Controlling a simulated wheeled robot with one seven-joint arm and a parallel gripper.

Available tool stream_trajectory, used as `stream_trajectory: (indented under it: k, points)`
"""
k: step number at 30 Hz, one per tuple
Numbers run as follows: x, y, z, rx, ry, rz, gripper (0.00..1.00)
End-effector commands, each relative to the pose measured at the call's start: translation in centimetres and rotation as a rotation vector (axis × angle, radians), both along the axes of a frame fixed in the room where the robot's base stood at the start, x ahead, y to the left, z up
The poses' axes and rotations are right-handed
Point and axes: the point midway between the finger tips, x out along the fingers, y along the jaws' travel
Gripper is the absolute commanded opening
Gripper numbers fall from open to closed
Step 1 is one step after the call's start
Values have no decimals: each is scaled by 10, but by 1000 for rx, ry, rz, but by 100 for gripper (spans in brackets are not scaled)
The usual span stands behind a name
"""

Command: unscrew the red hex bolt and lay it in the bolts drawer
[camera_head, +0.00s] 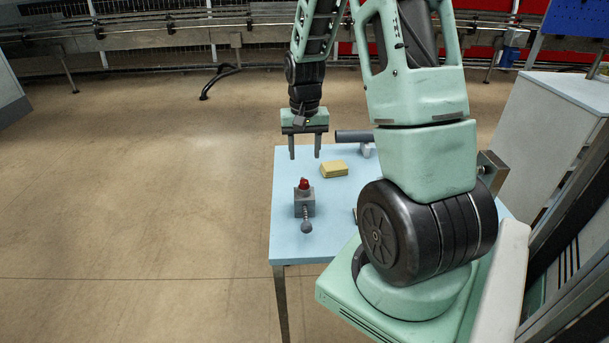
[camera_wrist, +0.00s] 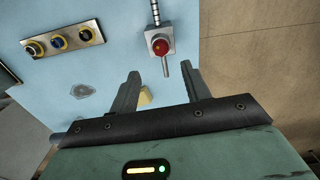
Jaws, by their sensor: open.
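The red hex bolt (camera_head: 304,184) stands upright in the top of a small grey block (camera_head: 305,207) on the light blue table. In the wrist view the bolt (camera_wrist: 160,46) shows as a red head on the grey block (camera_wrist: 161,33), ahead of my fingers. My gripper (camera_head: 304,158) is open and empty, fingers pointing down, above and behind the block in the head view. In the wrist view my gripper (camera_wrist: 165,80) shows its two fingers spread apart. The bolts drawer cannot be made out in either view.
A yellow block (camera_head: 334,169) lies on the table (camera_head: 284,244) right of the bolt. A dark cylinder (camera_head: 353,136) is farther back. A panel with several round parts (camera_wrist: 62,42) shows in the wrist view. My arm hides the table's right part.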

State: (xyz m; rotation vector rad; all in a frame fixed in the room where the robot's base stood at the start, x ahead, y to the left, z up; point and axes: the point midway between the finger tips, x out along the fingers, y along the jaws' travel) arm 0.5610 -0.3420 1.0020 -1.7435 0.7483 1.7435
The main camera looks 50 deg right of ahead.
Motion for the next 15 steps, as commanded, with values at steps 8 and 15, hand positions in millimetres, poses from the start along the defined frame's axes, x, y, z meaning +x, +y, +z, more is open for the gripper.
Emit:
stream_trajectory:
  k: [8,15]
  points:
    - [-1,1,-54,3,4,1,47]
    - [0,0,-85,1,2,1,47]
